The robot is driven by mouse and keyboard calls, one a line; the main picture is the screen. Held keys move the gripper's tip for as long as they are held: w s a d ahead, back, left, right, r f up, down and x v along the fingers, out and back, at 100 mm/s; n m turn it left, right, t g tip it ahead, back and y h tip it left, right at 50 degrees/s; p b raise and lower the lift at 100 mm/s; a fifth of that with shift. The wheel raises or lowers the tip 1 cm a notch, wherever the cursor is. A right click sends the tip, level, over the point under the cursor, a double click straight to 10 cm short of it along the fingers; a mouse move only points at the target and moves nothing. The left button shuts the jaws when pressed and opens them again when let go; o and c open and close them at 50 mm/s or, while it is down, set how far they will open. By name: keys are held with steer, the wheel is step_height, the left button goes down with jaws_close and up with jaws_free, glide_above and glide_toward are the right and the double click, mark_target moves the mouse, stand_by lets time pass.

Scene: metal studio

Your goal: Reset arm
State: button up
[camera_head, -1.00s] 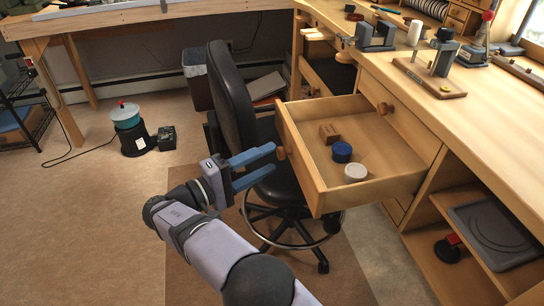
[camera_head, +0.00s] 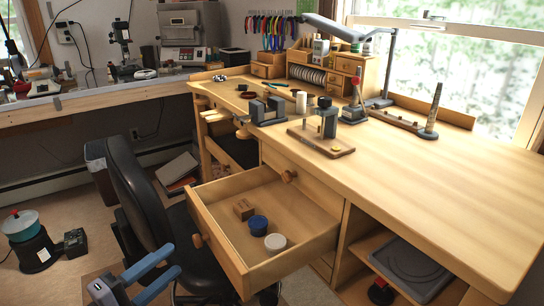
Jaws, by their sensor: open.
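My gripper (camera_head: 151,272) is at the lower left of the head view. Its two blue fingers are apart, with nothing between them. It is left of the open drawer (camera_head: 222,265) and in front of the black chair. The rest of my arm is mostly below the picture's edge. The drawer holds a small wooden block (camera_head: 244,209), a blue round container (camera_head: 258,225) and a white round container (camera_head: 275,243).
The drawer juts out from the wooden workbench (camera_head: 440,190). A black office chair (camera_head: 150,190) stands left of it. Tools and a clamp stand (camera_head: 326,125) are on the bench's back part. Its right top is clear. A second bench (camera_head: 90,103) is behind.

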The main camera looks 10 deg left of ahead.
steer(key=s+f+n+g+y, duration=0.2)
steer(key=f+n+g, duration=0.1)
steer(key=f, duration=0.7)
steer(key=s+f+n+g+y, duration=0.1)
steer(key=f+n+g+y, duration=0.15)
steer(key=f, duration=0.75)
steer(key=s+d+f+g+h+p, duration=0.2)
steer(key=s+d+f+g, duration=0.5)
steer(key=s+d+f, duration=0.4)
steer(key=s+d+r+m+g+y+p, duration=0.2)
steer(key=d+r+m+g+p, duration=0.8)
steer(key=d+r, duration=1.45)
steer(key=w+d+r+m+t+p, duration=0.2)
steer(key=d+r+m+p, duration=0.1)
steer(key=r+p, duration=0.3)
steer(key=w+d+r+m+t+y+p, duration=0.1)
steer(key=w+d+r+m+t+p, duration=0.1)
steer(key=d+r+p, duration=0.3)
steer(key=w+d+r+m+t+y+p, duration=0.1)
steer(key=w+d+r+m+t+p, duration=0.1)
steer(key=r+p, duration=0.6)
step_height(320, 180, up, 3)
steer(key=w+d+m, duration=0.1)
steer(key=d+m, duration=0.1)
steer(key=shift+w+m, duration=0.3)
steer(key=shift+m, duration=0.05)
